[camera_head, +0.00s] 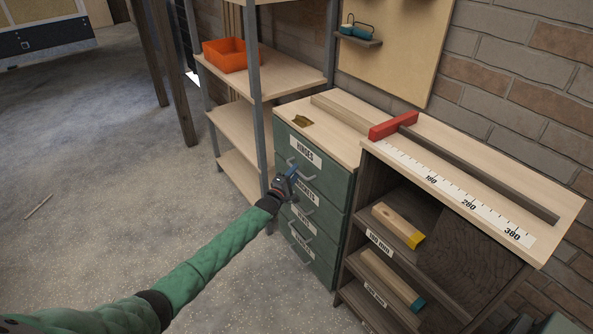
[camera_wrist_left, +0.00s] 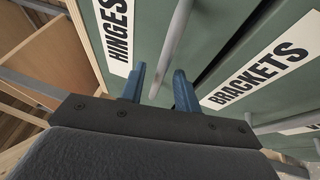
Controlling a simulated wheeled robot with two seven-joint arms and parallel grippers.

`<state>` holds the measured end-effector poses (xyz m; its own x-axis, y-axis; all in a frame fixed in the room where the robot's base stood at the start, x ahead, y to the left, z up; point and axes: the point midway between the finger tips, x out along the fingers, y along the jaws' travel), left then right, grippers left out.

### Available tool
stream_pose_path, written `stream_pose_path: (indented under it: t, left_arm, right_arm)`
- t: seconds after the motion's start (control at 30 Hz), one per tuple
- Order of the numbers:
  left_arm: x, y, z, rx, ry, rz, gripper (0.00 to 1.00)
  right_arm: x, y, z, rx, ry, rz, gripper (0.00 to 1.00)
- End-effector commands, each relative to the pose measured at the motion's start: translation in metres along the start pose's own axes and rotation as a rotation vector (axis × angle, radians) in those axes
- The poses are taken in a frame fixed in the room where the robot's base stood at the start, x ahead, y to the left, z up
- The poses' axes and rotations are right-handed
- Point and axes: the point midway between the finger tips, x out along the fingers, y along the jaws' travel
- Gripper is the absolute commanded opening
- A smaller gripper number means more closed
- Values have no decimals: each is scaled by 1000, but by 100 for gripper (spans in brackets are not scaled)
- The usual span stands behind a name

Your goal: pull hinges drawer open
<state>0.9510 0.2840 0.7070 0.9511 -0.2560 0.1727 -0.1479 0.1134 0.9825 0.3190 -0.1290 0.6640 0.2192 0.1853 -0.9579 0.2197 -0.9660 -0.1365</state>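The hinges drawer (camera_head: 325,172) is the top green drawer of a cabinet with a wooden top, and its front looks flush with the cabinet. Its label "HINGES" also shows in the left wrist view (camera_wrist_left: 118,32). The grey bar handle (camera_wrist_left: 172,45) of this drawer runs down towards the gap between my left gripper's blue fingers. My left gripper (camera_head: 292,172) is at the drawer front, by the handle. In the left wrist view its fingers (camera_wrist_left: 159,88) stand apart, one on each side of the handle's line; contact cannot be told. My right gripper is not in view.
The brackets drawer (camera_head: 312,197) and more labelled drawers with handles lie below. A dark wooden shelf unit (camera_head: 455,240) with a ruler top stands at right. A metal-post rack (camera_head: 255,85) with an orange bin (camera_head: 226,56) stands at left. The floor at left is largely clear.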

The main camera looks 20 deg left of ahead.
Motion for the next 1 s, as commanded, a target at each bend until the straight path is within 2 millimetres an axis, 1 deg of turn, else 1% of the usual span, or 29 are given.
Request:
stream_pose_path:
  t: [0.03, 0.2, 0.53, 0.57, 0.7, 1.0]
  left_arm:
    - [6, 1, 0, 0, 0, 0, 32]
    - [16, 0, 1, 0, -1, 0, 32]
    - [18, -1, 1, 0, 0, -1, 32]
    - [17, 0, 0, 0, 0, -1, 28]
    - [17, 0, 0, 0, 0, -1, 1]
    - [15, 0, -1, 0, 0, -1, 0]
  right_arm:
    - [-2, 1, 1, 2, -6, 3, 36]
    - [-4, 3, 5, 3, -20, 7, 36]
    - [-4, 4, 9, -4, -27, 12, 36]
    - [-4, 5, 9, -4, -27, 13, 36]
    - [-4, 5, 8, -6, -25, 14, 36]
    - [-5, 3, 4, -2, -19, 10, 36]
